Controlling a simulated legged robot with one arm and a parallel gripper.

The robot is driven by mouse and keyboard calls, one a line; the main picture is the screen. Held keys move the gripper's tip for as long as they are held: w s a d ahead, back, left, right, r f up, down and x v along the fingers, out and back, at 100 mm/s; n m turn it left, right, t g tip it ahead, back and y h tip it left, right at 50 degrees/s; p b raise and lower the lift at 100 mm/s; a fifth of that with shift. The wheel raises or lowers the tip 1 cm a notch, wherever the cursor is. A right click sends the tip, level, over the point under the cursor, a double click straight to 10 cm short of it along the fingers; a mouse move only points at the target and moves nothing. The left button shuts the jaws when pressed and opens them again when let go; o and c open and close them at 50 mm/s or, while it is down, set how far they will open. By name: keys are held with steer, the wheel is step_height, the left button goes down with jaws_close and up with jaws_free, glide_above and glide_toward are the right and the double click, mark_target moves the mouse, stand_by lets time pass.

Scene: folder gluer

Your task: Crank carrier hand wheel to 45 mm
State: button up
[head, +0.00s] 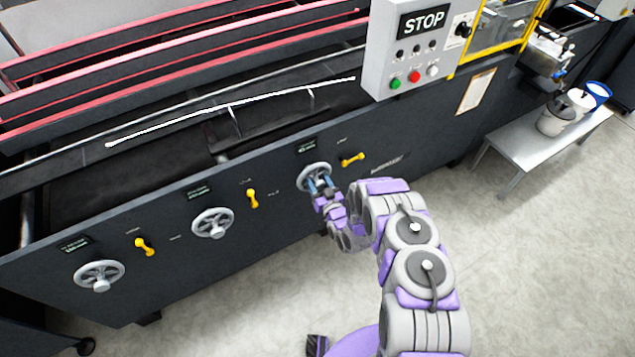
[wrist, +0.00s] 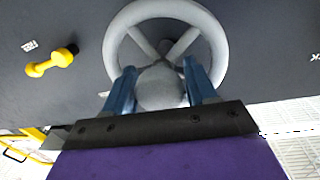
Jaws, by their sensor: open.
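Three grey hand wheels sit on the dark front panel: a left one (head: 99,275), a middle one (head: 212,224) and a right one (head: 305,172). Label plates above them are too small to read, so I cannot tell by name which is the carrier wheel. My gripper (head: 319,184) is at the right wheel. In the wrist view this wheel (wrist: 216,35) fills the upper middle, with its spokes showing. The blue fingers of my gripper (wrist: 158,70) are open, one on each side of the round grey knob (wrist: 160,90). Contact with the knob cannot be told.
A yellow lever (head: 352,159) is just right of this wheel; it also shows in the wrist view (wrist: 52,62). A control box (head: 415,50) with a STOP sign stands above. A small table (head: 515,150) with containers is at right.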

steer(key=shift+w+a, duration=0.2)
steer(key=shift+w, duration=0.15)
jaws_close()
stand_by(0.4)
